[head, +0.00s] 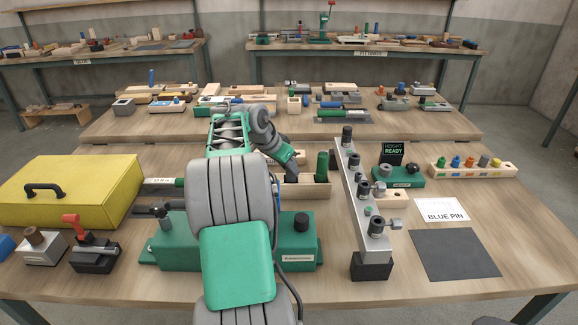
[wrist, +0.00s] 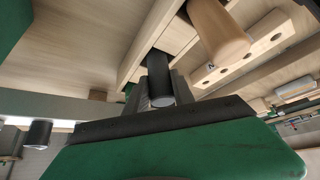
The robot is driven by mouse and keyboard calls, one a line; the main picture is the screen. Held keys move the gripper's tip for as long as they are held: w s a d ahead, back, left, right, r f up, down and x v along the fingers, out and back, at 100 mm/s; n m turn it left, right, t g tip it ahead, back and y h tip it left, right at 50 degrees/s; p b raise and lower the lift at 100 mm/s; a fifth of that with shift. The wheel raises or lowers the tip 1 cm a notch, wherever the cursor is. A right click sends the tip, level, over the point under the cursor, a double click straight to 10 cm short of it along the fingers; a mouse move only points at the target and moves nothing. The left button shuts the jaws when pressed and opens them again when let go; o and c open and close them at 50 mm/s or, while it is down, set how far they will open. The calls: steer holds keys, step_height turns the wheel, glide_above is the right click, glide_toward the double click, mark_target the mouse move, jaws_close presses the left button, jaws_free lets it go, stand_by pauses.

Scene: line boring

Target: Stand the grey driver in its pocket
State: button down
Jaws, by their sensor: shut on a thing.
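My gripper (head: 292,166) is at the wooden rack (head: 316,193) in the middle of the table, pointing down at its left part. It is shut on the grey driver, whose dark cylindrical handle (wrist: 160,78) shows between the fingers in the wrist view. In the head view the driver is mostly hidden by the fingers. A green driver (head: 322,165) stands upright in the rack just right of my gripper. The driver's lower end is hidden, so I cannot tell whether it sits in a pocket or is held above it.
A slanted grey bar with dark knobs (head: 358,192) stands close right of the rack. A green fixture (head: 301,240) is in front, and a yellow toolbox (head: 70,190) is at the left. A tan wooden handle (wrist: 217,32) is near the gripper in the wrist view.

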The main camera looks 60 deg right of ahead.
jaws_free()
steer(key=shift+f, duration=0.1)
stand_by(0.8)
steer(key=p+v, duration=0.4)
steer(key=v, duration=0.5)
steer(key=shift+p, duration=0.4)
stand_by(0.7)
